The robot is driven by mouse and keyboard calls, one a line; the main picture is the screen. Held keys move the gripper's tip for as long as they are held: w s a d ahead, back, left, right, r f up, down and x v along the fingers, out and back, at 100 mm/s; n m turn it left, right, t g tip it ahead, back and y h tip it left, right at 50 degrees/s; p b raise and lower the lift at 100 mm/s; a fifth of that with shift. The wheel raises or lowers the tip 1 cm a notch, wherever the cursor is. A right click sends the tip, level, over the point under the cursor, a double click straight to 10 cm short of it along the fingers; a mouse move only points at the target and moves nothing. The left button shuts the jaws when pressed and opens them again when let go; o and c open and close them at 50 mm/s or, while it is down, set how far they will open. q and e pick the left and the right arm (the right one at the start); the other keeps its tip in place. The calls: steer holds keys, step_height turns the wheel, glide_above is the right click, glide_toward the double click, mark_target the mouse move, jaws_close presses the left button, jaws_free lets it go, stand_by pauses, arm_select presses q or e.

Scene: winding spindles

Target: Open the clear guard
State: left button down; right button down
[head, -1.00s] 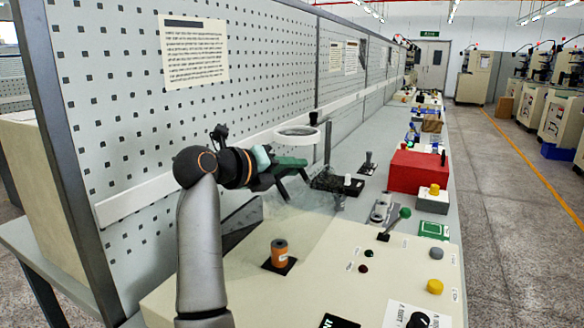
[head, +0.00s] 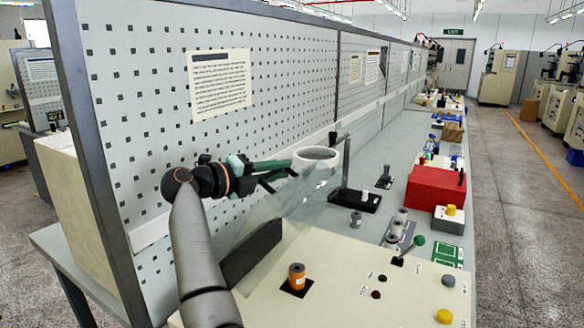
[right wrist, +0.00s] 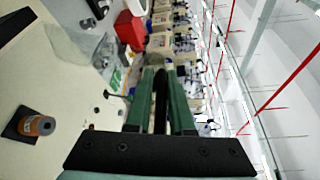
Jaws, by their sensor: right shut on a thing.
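The clear guard (head: 283,207) is a see-through panel, tilted up above the cream machine top beside the pegboard wall in the head view. Its edges are faint. My right gripper (head: 290,168) is at the guard's upper end, with green fingers. In the right wrist view the fingers (right wrist: 162,98) are shut on a dark bar, seemingly the guard's handle. The fingertips and exact contact are hard to see. My left gripper is in neither view.
An orange spool (head: 297,277) stands on a black square on the machine top. A green-knobbed lever (head: 413,249) and buttons are to its right. A white ring magnifier (head: 316,157) is close behind the gripper. A red box (head: 436,190) stands farther back.

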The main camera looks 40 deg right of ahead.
steer(key=shift+w+a+r+p, duration=0.2)
steer(key=shift+w+r, duration=0.15)
steer(key=shift+w, duration=0.25)
steer(key=shift+w+a+r+p, duration=0.1)
steer(key=shift+w+r+p, duration=0.1)
steer(key=shift+w+r, duration=0.3)
steer(key=shift+w+f, duration=0.1)
steer(key=shift+f, duration=0.05)
steer(key=c, duration=1)
jaws_free()
steer(key=shift+o, duration=0.6)
steer(key=shift+f, duration=0.2)
